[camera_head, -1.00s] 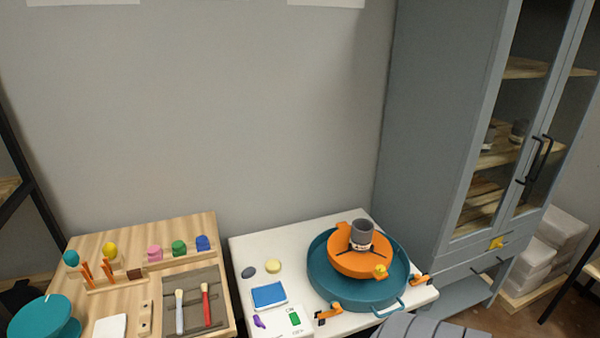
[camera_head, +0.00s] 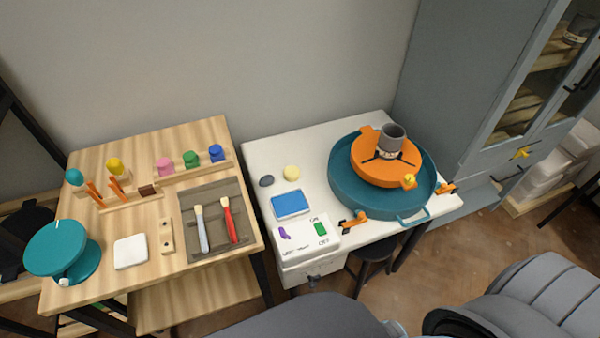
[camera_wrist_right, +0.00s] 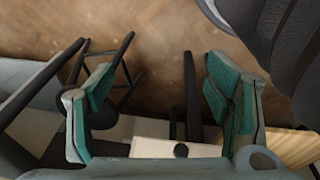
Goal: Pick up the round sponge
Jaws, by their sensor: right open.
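A pale yellow round thing that looks like the round sponge (camera_head: 291,172) lies on the white table (camera_head: 262,154), near its back left. It sits right of a small dark oval piece (camera_head: 266,181) and above a blue rectangular pad (camera_head: 290,204). My right gripper (camera_wrist_right: 160,105) shows in the right wrist view, with its two green-padded fingers wide apart and nothing between them. The floor and stool legs lie behind it. The sponge is not seen in the wrist view. My left gripper is not in view.
A teal basin (camera_head: 345,195) with an orange wheel and a grey cup fills the table's right part. A white panel (camera_head: 300,246) with purple and green pieces is at the front. A wooden bench (camera_head: 95,222) with tools stands left. A grey cabinet (camera_head: 450,95) stands right.

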